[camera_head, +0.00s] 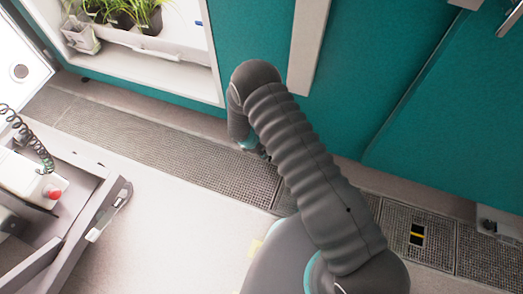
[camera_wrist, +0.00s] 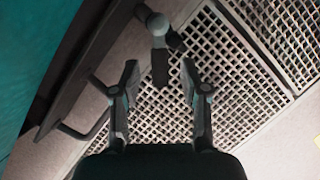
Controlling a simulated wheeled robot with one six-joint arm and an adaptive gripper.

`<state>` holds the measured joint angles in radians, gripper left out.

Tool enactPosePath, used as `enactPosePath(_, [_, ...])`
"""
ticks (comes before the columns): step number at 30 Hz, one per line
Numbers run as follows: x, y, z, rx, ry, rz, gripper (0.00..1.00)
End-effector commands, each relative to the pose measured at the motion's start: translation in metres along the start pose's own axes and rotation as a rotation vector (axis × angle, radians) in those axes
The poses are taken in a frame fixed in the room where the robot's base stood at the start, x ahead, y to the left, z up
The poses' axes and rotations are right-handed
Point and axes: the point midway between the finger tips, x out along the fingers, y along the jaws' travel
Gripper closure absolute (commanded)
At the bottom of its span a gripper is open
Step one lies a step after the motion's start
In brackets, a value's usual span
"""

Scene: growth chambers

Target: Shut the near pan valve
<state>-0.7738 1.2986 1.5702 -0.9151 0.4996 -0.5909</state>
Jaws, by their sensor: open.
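In the wrist view, a small fitting with a light round end (camera_wrist: 157,24) and a dark, lever-like part (camera_wrist: 160,70) stands beyond my fingers, over the floor grating. It looks like the near pan valve, though I cannot be sure. My gripper (camera_wrist: 160,82) is open, one finger on each side of the dark part. I cannot tell whether either finger touches it. In the head view, my arm hangs down by the teal wall, and my gripper (camera_head: 258,152) is mostly hidden behind it. The valve does not show clearly there.
A dark rail with a bracket (camera_wrist: 75,130) runs along the left of the wrist view. Floor grating (camera_head: 180,155) lines the teal wall (camera_head: 390,90). A lit chamber opening holds potted plants (camera_head: 125,12). A grey cart (camera_head: 60,240) stands at left. Pale floor (camera_head: 180,240) is clear between.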

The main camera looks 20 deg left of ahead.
Motion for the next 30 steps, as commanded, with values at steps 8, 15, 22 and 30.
enactPosePath(8, [0.000,0.000,0.000,0.000,0.000,0.000,0.88])
enactPosePath(15, [0.000,0.000,0.000,0.001,0.000,-0.001,1.00])
enactPosePath(22, [0.002,0.002,-0.001,0.044,-0.001,-0.019,1.00])
enactPosePath(30, [0.005,0.013,0.000,0.204,0.000,-0.082,1.00])
